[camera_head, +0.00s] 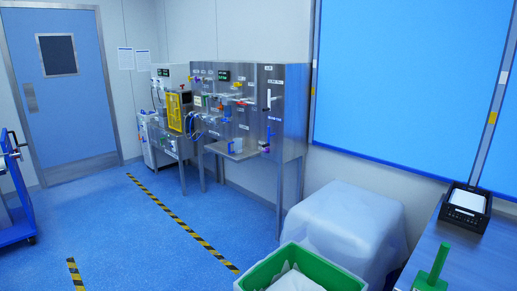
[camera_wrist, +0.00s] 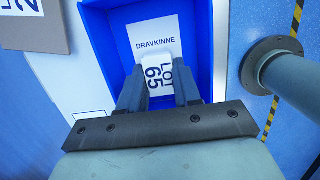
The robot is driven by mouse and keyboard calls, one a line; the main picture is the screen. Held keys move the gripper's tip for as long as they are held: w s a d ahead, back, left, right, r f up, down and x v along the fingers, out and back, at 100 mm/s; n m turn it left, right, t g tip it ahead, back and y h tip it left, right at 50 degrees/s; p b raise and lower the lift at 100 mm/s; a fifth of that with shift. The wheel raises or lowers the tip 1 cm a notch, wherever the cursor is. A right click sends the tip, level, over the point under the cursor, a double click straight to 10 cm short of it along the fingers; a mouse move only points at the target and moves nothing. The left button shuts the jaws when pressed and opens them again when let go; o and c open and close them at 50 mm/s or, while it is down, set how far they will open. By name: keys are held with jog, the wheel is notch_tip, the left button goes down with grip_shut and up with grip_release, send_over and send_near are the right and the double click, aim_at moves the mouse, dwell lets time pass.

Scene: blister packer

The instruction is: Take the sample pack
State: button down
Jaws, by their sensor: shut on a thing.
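I cannot tell whether the pack still touches the tray. My gripper does not show in the head view.
A grey pipe-like part (camera_wrist: 285,68) with a round flange is at the right of the wrist view. The head view shows a steel machine (camera_head: 290,110), a green bin (camera_head: 340,278), a wrapped bulk (camera_head: 345,220) and a bench (camera_head: 480,255) at right.

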jog(key=shift+r, duration=0.75)
jog(key=shift+r, duration=2.7)
